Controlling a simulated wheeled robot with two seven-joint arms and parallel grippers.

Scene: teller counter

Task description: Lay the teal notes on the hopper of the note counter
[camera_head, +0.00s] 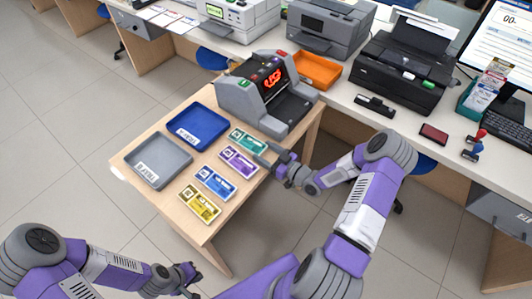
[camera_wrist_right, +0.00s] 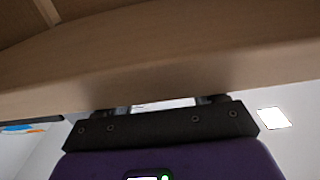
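The teal notes (camera_head: 247,140) lie flat on the small wooden table, just left of the note counter's front. The grey note counter (camera_head: 238,97) stands at the table's far end with a lit red display; no notes show on it. My right gripper (camera_head: 268,157) is at the table's right edge, close to the teal notes and the purple notes. In the right wrist view its two finger stubs (camera_wrist_right: 165,105) stand apart with nothing seen between them, below the wooden edge. My left gripper (camera_head: 190,275) is low in front of the table, apart from everything; its fingers are too small to read.
Purple (camera_head: 238,161), blue (camera_head: 215,182) and yellow notes (camera_head: 199,202) lie in a row nearer me. A blue tray (camera_head: 197,125) and a grey tray (camera_head: 158,161) are left of them. An orange tray (camera_head: 317,70) and printers stand on the counter behind.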

